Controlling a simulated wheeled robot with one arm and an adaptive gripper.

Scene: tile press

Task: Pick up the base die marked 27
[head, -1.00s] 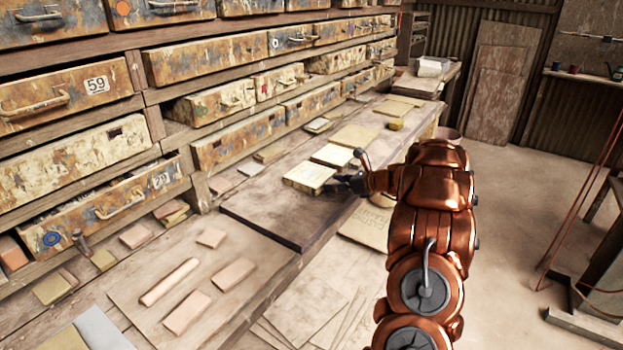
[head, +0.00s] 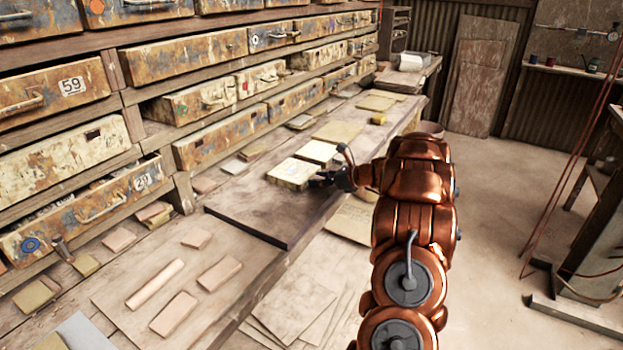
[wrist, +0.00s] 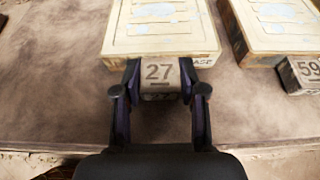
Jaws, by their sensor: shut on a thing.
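The base die marked 27 (wrist: 160,42) is a cream block with pale worn ridges on top, lying flat on the dark board. Its grey tab (wrist: 159,73) with the number 27 points toward me in the wrist view. My gripper (wrist: 160,92) is shut on this tab, one finger on each side. Whether the die is lifted at all, I cannot tell.
A second cream die (head: 317,151) lies close beside it; its tab marked 59 (wrist: 304,73) shows at the right in the wrist view. The dark board (head: 260,215) is bare in front. Drawers line the left, one marked 29 (head: 100,205) partly open. Open floor lies right.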

